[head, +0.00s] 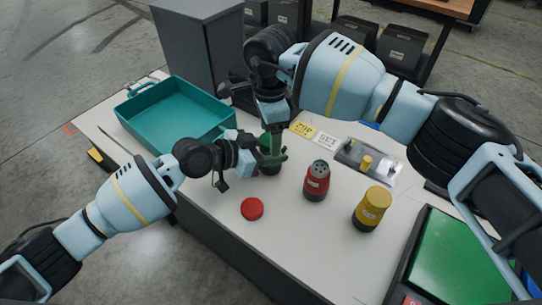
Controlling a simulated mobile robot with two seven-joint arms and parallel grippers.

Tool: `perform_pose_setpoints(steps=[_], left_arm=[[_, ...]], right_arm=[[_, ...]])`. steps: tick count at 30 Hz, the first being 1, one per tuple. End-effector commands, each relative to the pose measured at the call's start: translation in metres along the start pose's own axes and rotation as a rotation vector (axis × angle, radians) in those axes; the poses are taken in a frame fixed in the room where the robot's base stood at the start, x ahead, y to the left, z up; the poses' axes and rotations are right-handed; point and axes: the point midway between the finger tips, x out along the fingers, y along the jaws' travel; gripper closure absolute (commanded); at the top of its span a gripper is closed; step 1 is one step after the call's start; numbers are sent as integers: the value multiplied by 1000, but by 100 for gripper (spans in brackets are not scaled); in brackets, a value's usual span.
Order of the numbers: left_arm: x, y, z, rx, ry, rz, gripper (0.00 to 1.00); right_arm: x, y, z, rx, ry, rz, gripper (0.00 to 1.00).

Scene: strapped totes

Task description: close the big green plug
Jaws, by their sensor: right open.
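The green plug (268,162) stands on the white table near the middle of the head view, with a dark lower part. Its top is partly hidden by my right gripper (272,126), which points down from above and is open around or just over it; contact cannot be told. My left gripper (237,167) reaches in from the left, close beside the green plug. Its fingers are small and dark here, so I cannot tell whether they are open or touch the plug.
A red plug (317,182) with holes on top and a yellow plug (371,208) stand to the right. A round red piece (252,208) lies in front. A teal tray (130,93) sits back left. Labels (303,129), a metal plate (382,172) and a green panel (455,262) lie right.

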Motion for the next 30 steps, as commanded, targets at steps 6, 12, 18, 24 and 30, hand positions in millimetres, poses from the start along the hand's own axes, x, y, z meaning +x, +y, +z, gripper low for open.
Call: perform_pose_setpoints(steps=[6,12,18,24,30], left_arm=[[0,0,0,0,-1,0,100],[0,0,0,0,-1,0,100],[0,0,0,0,-1,0,100],[0,0,0,0,-1,0,100],[0,0,0,0,-1,0,100]], right_arm=[[-28,0,0,0,1,-2,31],[-36,0,0,0,1,0,31],[-36,0,0,-3,1,0,35],[-54,-1,0,-130,0,-3,35],[-69,0,0,-266,0,0,35]])
